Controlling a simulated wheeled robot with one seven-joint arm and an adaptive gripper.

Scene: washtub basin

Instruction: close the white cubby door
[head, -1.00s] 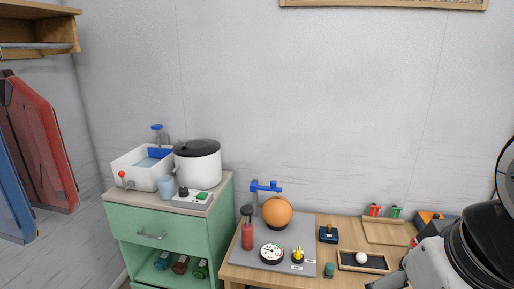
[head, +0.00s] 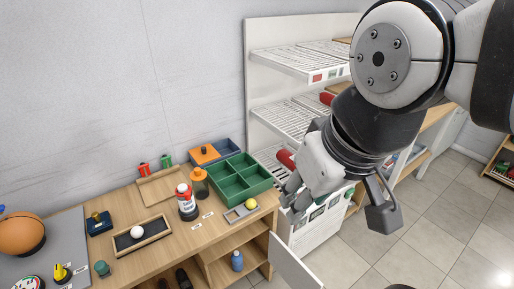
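The white cubby door (head: 290,266) is at the bottom middle of the head view, at the right end of the wooden desk. It stands open, swung out from the cubby, and its lower part is cut off by the picture edge. The open cubby (head: 238,243) shows wooden shelves with a blue bottle (head: 237,261) inside. My gripper (head: 289,203) is above the door in the picture, near the desk's right end, and appears apart from the door. It holds nothing that I can see; its finger gap is unclear.
White wire shelving (head: 290,118) stands behind my arm. Tiled floor (head: 400,255) at right is clear.

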